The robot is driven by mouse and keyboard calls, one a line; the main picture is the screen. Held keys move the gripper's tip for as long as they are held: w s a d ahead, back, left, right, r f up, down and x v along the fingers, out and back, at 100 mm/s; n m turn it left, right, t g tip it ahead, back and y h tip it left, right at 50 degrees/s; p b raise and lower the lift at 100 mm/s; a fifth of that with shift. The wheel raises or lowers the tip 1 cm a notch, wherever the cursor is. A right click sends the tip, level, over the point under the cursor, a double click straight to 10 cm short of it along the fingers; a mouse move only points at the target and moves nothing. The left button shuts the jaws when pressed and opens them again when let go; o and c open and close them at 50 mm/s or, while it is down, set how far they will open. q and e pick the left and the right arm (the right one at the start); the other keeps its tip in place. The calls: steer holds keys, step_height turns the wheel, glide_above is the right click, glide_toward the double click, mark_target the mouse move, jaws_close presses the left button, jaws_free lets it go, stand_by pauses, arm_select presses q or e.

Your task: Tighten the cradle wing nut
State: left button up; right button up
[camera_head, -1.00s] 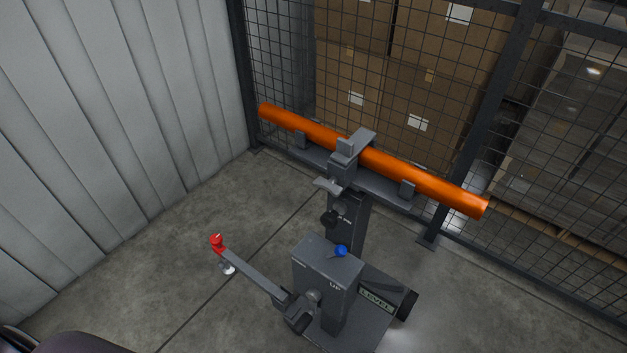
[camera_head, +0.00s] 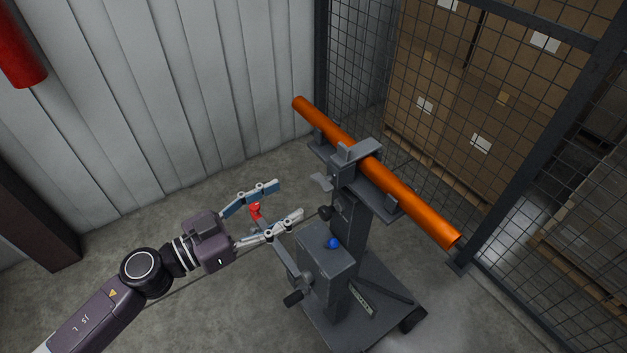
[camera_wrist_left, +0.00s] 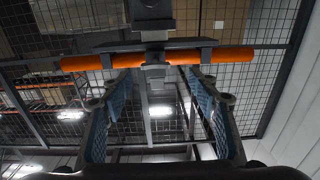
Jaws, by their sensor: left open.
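An orange pipe (camera_head: 400,200) lies in a grey cradle (camera_head: 322,148) on top of a wheeled stand. A grey clamp (camera_head: 357,151) sits over the pipe's middle. A light grey, wing-shaped part (camera_head: 321,182) sticks out on the clamp's near left side and looks like the wing nut. My left gripper (camera_head: 289,201) is open, with its fingers pointing right, below and left of that part and apart from it. In the left wrist view, the open fingers (camera_wrist_left: 160,78) frame the cradle's middle and the pipe (camera_wrist_left: 232,56) from below. My right gripper does not show.
The stand carries a blue knob (camera_head: 333,243) and a dark knob (camera_head: 324,212). A mesh fence (camera_head: 350,60) and stacked boxes stand behind. Floor at the left is clear.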

mark_target(317, 185)
arm_select(q)
steer(key=x, duration=0.2)
steer(key=p+x, duration=0.1)
steer(key=x, duration=0.1)
steer(key=r+p+x, duration=0.1)
steer(key=x, duration=0.1)
steer(key=shift+s+d, duration=0.2)
steer(key=shift+d, duration=0.3)
steer(key=shift+w+d+f+p, duration=0.15)
steer(key=shift+w+d+p, duration=0.25)
steer(key=shift+w+d, duration=0.1)
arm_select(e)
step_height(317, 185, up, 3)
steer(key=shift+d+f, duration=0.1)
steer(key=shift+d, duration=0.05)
arm_select(q)
steer(key=shift+s, duration=0.1)
steer(key=shift+c, duration=0.3)
steer(key=c, duration=1.1)
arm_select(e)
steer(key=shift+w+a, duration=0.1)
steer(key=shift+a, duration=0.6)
